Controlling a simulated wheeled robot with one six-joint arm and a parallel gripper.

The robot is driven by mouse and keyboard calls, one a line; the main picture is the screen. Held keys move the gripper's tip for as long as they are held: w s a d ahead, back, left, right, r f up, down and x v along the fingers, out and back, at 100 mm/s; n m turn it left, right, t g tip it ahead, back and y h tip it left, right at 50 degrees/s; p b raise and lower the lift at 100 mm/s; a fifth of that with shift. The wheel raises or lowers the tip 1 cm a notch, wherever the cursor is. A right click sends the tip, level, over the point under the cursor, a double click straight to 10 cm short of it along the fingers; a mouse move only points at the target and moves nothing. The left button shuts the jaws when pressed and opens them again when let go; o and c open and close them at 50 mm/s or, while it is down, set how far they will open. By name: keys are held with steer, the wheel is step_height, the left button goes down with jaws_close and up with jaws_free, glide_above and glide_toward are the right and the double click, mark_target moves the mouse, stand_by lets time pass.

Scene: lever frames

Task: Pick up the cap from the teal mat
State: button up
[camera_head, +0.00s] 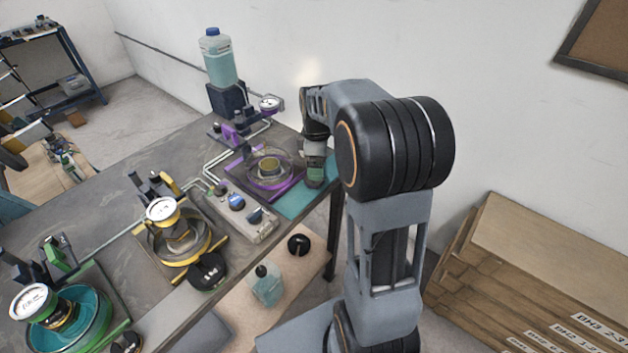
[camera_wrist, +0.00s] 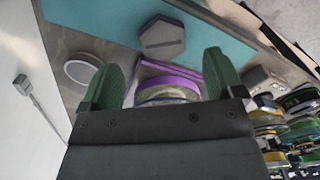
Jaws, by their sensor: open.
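The teal mat (camera_head: 292,205) lies at the near right corner of the workbench in the head view, and it spans the top of the wrist view (camera_wrist: 215,38). A grey six-sided piece (camera_wrist: 163,38), which looks like the cap, lies on the mat in the wrist view, beyond my fingertips and apart from them. My gripper (camera_head: 315,175) is over the mat's far end in the head view and hides part of it. In the wrist view my gripper (camera_wrist: 166,72) is open, with its green fingers spread and nothing held between them.
A purple-framed station (camera_head: 268,172) stands left of my gripper. A control box (camera_head: 240,213) with knobs is in front of it. A pale round disc (camera_wrist: 82,69) lies beside the mat. A bottle of teal liquid (camera_head: 219,60) stands at the back.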

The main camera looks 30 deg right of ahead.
mark_target(311, 184)
steer(key=shift+s+a+f, duration=0.1)
steer(key=shift+f, duration=1.25)
steer(key=shift+a+f, duration=0.1)
steer(key=shift+f, duration=1.25)
steer(key=shift+c, duration=0.3)
steer(key=c, duration=1)
steer(key=shift+c, duration=0.6)
steer(key=shift+r, duration=0.15)
